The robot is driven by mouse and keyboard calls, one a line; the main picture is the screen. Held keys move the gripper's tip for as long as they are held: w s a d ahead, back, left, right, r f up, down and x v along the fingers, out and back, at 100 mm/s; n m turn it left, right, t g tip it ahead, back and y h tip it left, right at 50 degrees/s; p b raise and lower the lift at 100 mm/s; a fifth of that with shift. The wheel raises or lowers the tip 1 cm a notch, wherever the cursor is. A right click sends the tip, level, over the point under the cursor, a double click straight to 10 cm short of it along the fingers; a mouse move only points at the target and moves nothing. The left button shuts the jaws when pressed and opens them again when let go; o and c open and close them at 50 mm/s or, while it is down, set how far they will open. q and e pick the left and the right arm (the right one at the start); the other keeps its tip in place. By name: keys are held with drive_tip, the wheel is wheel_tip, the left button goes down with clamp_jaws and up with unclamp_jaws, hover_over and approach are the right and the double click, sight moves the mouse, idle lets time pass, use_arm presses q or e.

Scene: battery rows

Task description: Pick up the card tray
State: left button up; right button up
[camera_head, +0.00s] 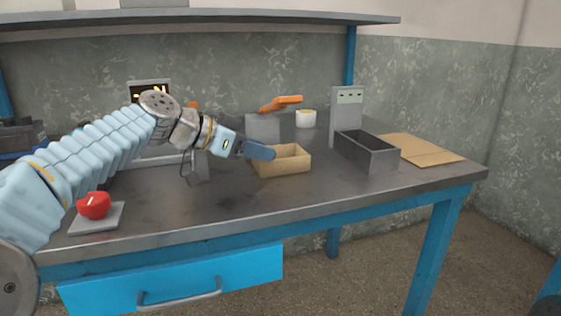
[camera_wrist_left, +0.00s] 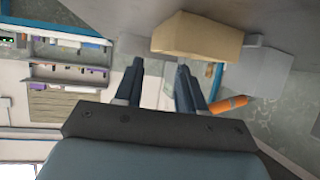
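The card tray (camera_head: 283,168) is a small open tan box standing upright on the metal workbench. It also shows at the top of the left wrist view (camera_wrist_left: 197,36). My left gripper (camera_head: 262,152) is at the tray's left end, with its dark fingers covering part of the tray's far left edge in the head view. In the left wrist view the two fingers (camera_wrist_left: 160,72) stand apart with nothing between them, and the tray lies beyond them. I cannot tell whether a finger touches the tray. My right gripper is not in view.
A dark grey open bin (camera_head: 372,158) stands right of the tray, before a grey upright device (camera_head: 347,105). Flat cardboard (camera_head: 424,149) lies at the right. Behind are a grey block (camera_head: 262,126), an orange tool (camera_head: 282,103) and a white roll (camera_head: 306,119). A red button (camera_head: 94,206) sits front left.

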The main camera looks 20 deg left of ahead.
use_arm(q)
drive_tip(key=x, duration=0.6)
drive_tip(key=shift+d+p, duration=0.1)
drive_tip(key=shift+p, duration=0.2)
drive_tip(key=shift+c, duration=0.2)
clamp_jaws()
